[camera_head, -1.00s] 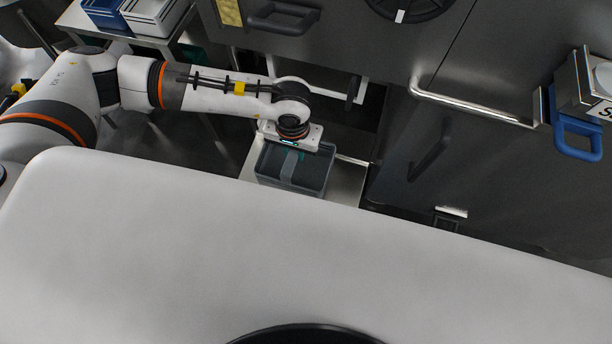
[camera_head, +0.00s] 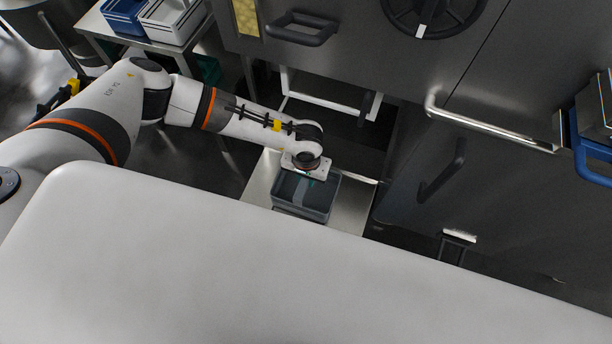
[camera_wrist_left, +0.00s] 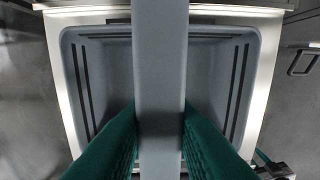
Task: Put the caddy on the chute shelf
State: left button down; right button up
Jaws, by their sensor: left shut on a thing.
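The caddy (camera_head: 300,209) is a grey open-topped bin with slotted walls and a broad bar handle across its top. My left gripper (camera_head: 308,176) is above it, with its green fingers shut on the handle, one on each side; they also show in the left wrist view (camera_wrist_left: 160,115). The caddy looks level and empty where I see inside. The chute shelf (camera_head: 351,208) is a pale metal plate directly under the caddy. Its edges show around the bin in the left wrist view (camera_wrist_left: 262,85). I cannot tell whether the caddy's base touches it. My right gripper is out of view.
A dark machine front with a long metal rail (camera_head: 490,128) stands behind and right of the shelf. A side table (camera_head: 185,52) with blue and white crates is at the upper left. My own white body covers the lower picture. Some bare shelf shows right of the caddy.

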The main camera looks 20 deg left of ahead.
pick_arm(q)
jog(key=c, duration=1.3)
grip_release()
jog(key=shift+o, duration=0.2)
notch_tip(320, 180, up, 12)
jog(key=shift+p, duration=0.3)
jog(key=shift+s, duration=0.15)
